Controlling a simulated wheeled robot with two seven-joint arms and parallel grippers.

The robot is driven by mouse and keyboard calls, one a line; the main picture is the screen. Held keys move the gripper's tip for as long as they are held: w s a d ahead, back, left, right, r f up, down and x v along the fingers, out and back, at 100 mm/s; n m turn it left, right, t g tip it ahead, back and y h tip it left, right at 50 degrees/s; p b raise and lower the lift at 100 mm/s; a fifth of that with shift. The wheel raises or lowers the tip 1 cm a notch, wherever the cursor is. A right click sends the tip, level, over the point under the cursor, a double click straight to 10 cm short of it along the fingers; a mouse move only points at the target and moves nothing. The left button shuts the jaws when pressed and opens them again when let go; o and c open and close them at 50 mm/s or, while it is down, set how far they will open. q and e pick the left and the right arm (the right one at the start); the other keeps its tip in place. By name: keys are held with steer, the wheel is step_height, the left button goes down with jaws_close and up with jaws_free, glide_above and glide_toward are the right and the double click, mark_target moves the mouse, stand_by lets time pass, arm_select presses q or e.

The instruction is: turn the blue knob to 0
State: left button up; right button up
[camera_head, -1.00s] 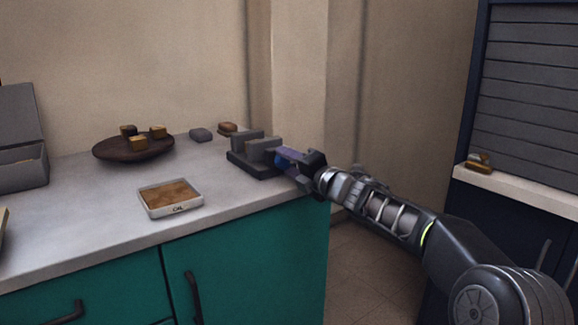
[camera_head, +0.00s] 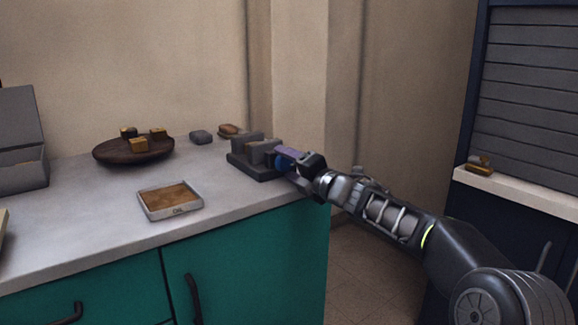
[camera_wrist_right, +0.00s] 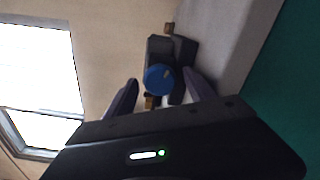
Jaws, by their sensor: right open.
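The blue knob (camera_head: 282,161) is on the right side of a dark grey device (camera_head: 250,163) at the right end of the counter. It also shows as a round blue face in the right wrist view (camera_wrist_right: 159,79), in front of the device's dark body. My right gripper (camera_head: 288,160) is at the knob's side of the device. In the right wrist view its two fingers (camera_wrist_right: 160,92) are open, one on each side of the knob, with visible gaps. Any marking on the knob is too small to read. My left gripper is not in view.
A shallow tray (camera_head: 171,213) with brown contents lies at the counter's front. A dark round dish (camera_head: 110,153) holds several small blocks. A grey block (camera_head: 201,137) and a brown brush-like thing (camera_head: 229,130) lie behind the device. A grey open box (camera_head: 24,170) stands at the left.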

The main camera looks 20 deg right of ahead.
steer(key=v, duration=0.7)
steer(key=shift+s, duration=0.35)
steer(key=shift+d, duration=0.1)
